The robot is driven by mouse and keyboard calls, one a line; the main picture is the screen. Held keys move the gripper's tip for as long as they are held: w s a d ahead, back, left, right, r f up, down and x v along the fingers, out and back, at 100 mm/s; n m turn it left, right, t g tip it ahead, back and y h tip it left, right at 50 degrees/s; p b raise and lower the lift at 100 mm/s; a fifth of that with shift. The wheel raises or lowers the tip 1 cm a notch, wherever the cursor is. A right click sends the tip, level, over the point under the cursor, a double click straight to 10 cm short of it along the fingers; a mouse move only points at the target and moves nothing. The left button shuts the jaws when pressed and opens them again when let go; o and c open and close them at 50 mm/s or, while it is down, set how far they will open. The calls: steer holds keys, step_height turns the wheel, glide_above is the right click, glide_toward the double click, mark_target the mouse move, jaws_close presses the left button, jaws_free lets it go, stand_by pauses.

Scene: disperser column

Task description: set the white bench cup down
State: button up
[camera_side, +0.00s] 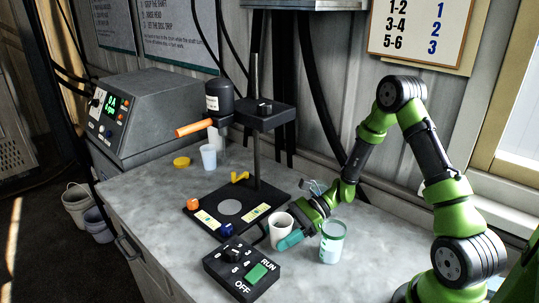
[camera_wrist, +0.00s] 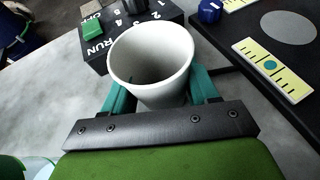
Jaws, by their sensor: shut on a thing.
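The white bench cup (camera_side: 280,227) is upright between the teal fingers of my gripper (camera_side: 290,234). In the wrist view the cup (camera_wrist: 150,65) shows its open rim and an empty-looking inside, with a finger on either side of it; my gripper (camera_wrist: 160,100) is shut on it. The cup is near the bench top (camera_side: 330,280), between the black base plate and the green-rimmed cup. I cannot tell whether its bottom touches the bench.
A control box (camera_side: 241,268) with a green button is just in front of the cup. A green-rimmed translucent cup (camera_side: 332,243) stands to the right. The disperser base plate (camera_side: 238,213) with blue and orange knobs lies behind left. A pale cup (camera_side: 208,157) and yellow lid (camera_side: 181,161) are farther back.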

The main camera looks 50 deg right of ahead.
steer(key=o, duration=1.1)
steer(key=shift+s+d+r, duration=0.1)
steer(key=shift+d+r, duration=0.15)
steer(key=v, duration=0.2)
steer(key=shift+s+d+r, duration=0.1)
steer(key=shift+d+r, duration=0.1)
steer(key=shift+d, duration=0.15)
steer(key=s+a+r+n+h, duration=0.1)
steer(key=s+r+n+h, duration=0.2)
steer(key=r+n, duration=0.3)
steer(key=s+a+r+n+t+h, duration=0.1)
steer(key=s+a+r+n+h, duration=0.1)
steer(key=s+r+n+h, duration=0.2)
steer(key=s+a+r+n+t+h, duration=0.1)
steer(key=s+r+n+h, duration=0.2)
steer(key=r, duration=0.9)
steer(key=shift+s+a+n, duration=0.1)
steer(key=shift+s+n, duration=0.7)
steer(key=shift+n, duration=0.6)
steer(key=shift+s+a+n, duration=0.1)
steer(key=shift+s+n, duration=0.75)
steer(key=shift+n, duration=0.55)
